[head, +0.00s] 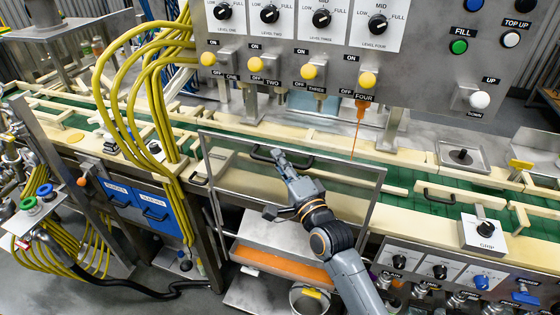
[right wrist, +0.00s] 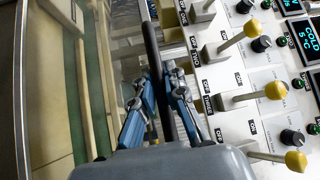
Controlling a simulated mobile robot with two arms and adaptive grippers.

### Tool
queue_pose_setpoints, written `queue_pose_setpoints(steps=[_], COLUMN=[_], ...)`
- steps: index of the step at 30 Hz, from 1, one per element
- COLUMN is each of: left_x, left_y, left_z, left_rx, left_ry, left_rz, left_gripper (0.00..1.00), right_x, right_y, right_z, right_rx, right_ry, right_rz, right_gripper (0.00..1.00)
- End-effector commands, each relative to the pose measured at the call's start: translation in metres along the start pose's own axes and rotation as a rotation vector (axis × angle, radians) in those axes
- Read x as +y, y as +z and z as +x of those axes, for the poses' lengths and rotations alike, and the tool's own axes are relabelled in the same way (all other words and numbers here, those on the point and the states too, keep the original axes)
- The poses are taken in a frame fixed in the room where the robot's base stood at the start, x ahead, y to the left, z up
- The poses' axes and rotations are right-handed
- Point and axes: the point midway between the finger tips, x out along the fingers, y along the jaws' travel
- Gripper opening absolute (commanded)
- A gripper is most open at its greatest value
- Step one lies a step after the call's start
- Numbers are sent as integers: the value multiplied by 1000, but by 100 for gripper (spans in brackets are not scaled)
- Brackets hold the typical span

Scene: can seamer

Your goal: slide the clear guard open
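The clear guard (head: 345,200) is a see-through panel in a thin metal frame, standing along the front of the green conveyor. A black bar handle (head: 262,155) is at its upper part; in the right wrist view the handle (right wrist: 149,38) runs as a dark bar between my fingers. My right gripper (head: 281,158) is at the handle. In the right wrist view its blue-sided fingers (right wrist: 167,75) come together at the tips around the bar and look shut on it. The exact contact is partly hidden. My left gripper is not in view.
A control panel (head: 430,50) with yellow-knobbed levers (head: 309,72) hangs above the conveyor (head: 400,205). Yellow hoses (head: 130,90) and blue bins (head: 165,210) stand left of the guard. A grip box (head: 484,232) and front knob panel (head: 440,270) lie to the right.

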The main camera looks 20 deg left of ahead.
Motion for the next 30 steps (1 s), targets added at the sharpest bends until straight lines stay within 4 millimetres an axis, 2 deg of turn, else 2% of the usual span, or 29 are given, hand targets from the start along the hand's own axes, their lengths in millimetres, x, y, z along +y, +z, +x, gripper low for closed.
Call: queue_pose_setpoints(steps=[7,11,14,24,30], left_x=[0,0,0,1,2], left_y=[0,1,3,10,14], left_z=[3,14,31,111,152], left_rx=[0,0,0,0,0], left_ry=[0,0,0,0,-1], left_rz=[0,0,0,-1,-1], left_gripper=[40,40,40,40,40], right_x=[3,17,37,130,176], right_y=[0,2,5,17,23], right_z=[-1,-3,-5,-18,-24], right_rx=[0,0,-1,-2,-2], right_ry=[1,3,5,8,7], right_rz=[0,1,0,0,0], right_gripper=[0,0,0,0,0])
